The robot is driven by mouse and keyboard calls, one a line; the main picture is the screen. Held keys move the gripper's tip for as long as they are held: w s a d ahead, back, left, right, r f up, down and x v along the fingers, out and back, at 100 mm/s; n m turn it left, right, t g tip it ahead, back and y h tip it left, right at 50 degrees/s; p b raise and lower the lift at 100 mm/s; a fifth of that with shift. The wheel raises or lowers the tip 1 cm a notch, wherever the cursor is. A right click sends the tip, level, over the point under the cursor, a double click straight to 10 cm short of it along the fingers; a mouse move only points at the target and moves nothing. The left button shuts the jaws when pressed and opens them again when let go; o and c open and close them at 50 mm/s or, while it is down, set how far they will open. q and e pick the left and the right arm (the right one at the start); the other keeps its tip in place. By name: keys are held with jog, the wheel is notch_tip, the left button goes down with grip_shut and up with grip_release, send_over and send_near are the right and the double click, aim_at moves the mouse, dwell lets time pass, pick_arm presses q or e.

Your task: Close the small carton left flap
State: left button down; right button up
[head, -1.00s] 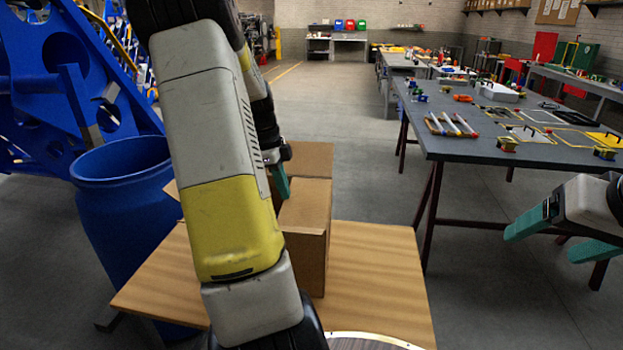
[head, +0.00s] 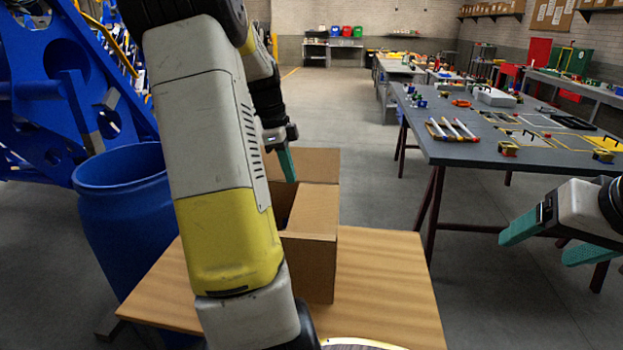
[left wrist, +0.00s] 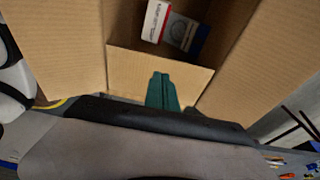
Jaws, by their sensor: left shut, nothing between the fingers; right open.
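The small brown carton (head: 308,265) stands on a wooden table, its left part hidden behind my left arm. One flap (head: 312,165) stands out at its far side, and a tan panel (head: 315,208) lies over the right part of the top. A dark gap shows left of this panel. The left flap cannot be made out in the head view. My left gripper (head: 288,165) is shut and empty at the carton's far side. In the left wrist view its green fingers (left wrist: 162,92) are in front of a short cardboard panel (left wrist: 125,70); contact is unclear. My right gripper (head: 545,238) is open and empty, far right.
A white-and-red box (left wrist: 155,20) and a dark one (left wrist: 185,35) lie inside the carton. A blue barrel (head: 125,215) stands left of the wooden table (head: 385,280). A grey workbench (head: 470,150) with parts stands at the right. Clear floor lies between.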

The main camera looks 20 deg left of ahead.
pick_arm(q)
jog(key=a+v, duration=0.1)
jog(key=v, duration=0.7)
jog(key=shift+s, duration=0.2)
